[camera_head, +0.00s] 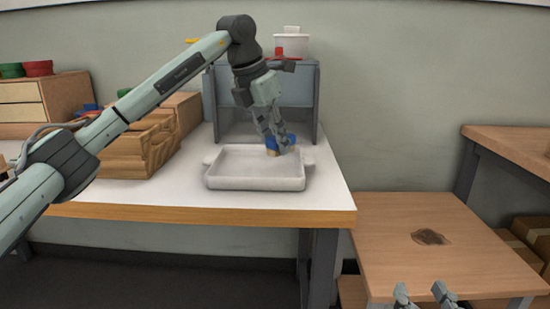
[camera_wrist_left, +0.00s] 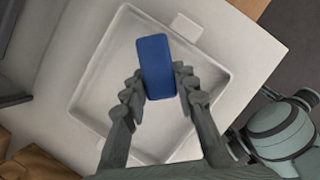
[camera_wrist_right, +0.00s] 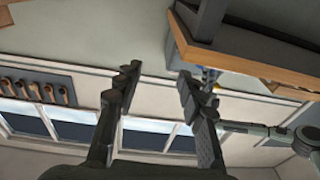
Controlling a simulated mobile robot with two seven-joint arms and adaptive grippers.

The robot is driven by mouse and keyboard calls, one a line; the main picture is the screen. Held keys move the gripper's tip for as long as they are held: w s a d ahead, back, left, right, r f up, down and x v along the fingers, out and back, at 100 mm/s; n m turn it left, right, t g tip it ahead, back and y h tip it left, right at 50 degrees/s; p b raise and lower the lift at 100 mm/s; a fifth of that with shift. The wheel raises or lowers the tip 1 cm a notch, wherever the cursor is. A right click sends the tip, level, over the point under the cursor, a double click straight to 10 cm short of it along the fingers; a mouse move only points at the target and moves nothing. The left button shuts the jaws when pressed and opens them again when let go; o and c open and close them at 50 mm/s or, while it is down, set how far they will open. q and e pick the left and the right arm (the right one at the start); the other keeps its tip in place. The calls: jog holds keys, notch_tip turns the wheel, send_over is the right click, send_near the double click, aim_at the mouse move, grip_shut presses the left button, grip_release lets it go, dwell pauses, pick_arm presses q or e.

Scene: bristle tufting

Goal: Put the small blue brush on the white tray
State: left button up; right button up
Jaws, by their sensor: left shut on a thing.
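The white tray (camera_head: 255,184) sits on the white table near its front right corner. My left gripper (camera_head: 278,146) is over the right back part of the tray, shut on the small blue brush (camera_head: 290,139). In the left wrist view the blue brush (camera_wrist_left: 155,66) is between the fingers of my left gripper (camera_wrist_left: 158,85), above the floor of the tray (camera_wrist_left: 97,90). Whether the brush touches the tray, I cannot tell. My right gripper (camera_head: 425,292) is low at the bottom right, away from the tray. In the right wrist view its fingers (camera_wrist_right: 157,78) are apart with nothing between them.
A grey shelf unit (camera_head: 318,105) stands behind the tray, with a white container (camera_head: 291,46) on top. A wooden crate (camera_head: 135,153) is to the left of the tray. A lower wooden table (camera_head: 385,225) with a dark patch (camera_head: 430,237) is at the right.

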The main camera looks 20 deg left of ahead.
aim_at(275, 155)
pick_arm(q)
notch_tip(275, 155, down, 4)
jog(key=shift+r+b, duration=0.2)
jog(key=shift+b, duration=0.1)
jog(key=shift+f, duration=0.15)
pick_arm(e)
jog(key=r, duration=0.1)
jog(key=r+t, duration=0.1)
jog(key=s+a+r+y, duration=0.1)
pick_arm(q)
jog(key=shift+f, duration=0.1)
pick_arm(e)
jog(key=shift+r+t, duration=0.1)
jog(key=shift+t, duration=0.2)
pick_arm(q)
jog(key=o, duration=1.1)
pick_arm(e)
jog(key=shift+r, duration=0.15)
